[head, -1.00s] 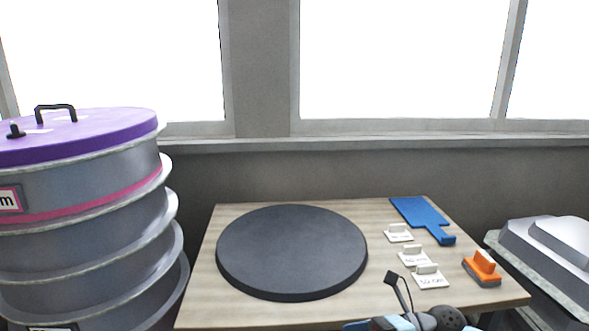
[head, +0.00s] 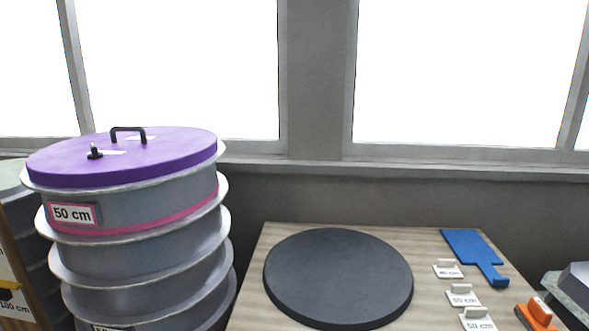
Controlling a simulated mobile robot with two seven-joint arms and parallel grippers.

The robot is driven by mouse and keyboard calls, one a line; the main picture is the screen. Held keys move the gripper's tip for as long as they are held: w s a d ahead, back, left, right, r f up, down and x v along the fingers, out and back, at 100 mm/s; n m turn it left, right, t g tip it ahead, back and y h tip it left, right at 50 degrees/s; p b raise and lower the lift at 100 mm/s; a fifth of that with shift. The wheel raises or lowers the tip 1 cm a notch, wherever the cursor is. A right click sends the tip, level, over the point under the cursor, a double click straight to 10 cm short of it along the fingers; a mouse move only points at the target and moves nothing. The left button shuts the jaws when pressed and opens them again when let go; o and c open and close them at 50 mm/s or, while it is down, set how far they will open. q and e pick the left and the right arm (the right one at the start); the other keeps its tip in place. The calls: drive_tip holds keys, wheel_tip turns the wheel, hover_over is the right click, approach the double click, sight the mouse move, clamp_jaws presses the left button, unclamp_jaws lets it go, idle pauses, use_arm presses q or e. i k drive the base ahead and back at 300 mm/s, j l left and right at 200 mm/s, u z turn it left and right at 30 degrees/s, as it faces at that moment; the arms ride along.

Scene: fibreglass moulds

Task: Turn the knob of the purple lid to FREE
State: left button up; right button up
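The purple lid (head: 165,164) lies on top of a stack of grey round moulds (head: 150,222) at the left. A small black knob (head: 94,152) stands on the lid's left part, with a white label strip beside it. The writing on the strips is too small to read. A black handle (head: 128,131) is fixed near the lid's far side. Neither of my grippers is in the head view.
A wooden table (head: 256,270) to the right of the stack bears a black round disc (head: 338,275), a blue paddle-shaped tool (head: 474,252), several white labelled pieces (head: 463,294) and an orange-handled tool (head: 540,311). A shelf with grey items (head: 20,230) stands at the far left. Windows run behind.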

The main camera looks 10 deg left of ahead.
sight(94, 155)
drive_tip(key=u, duration=1.35)
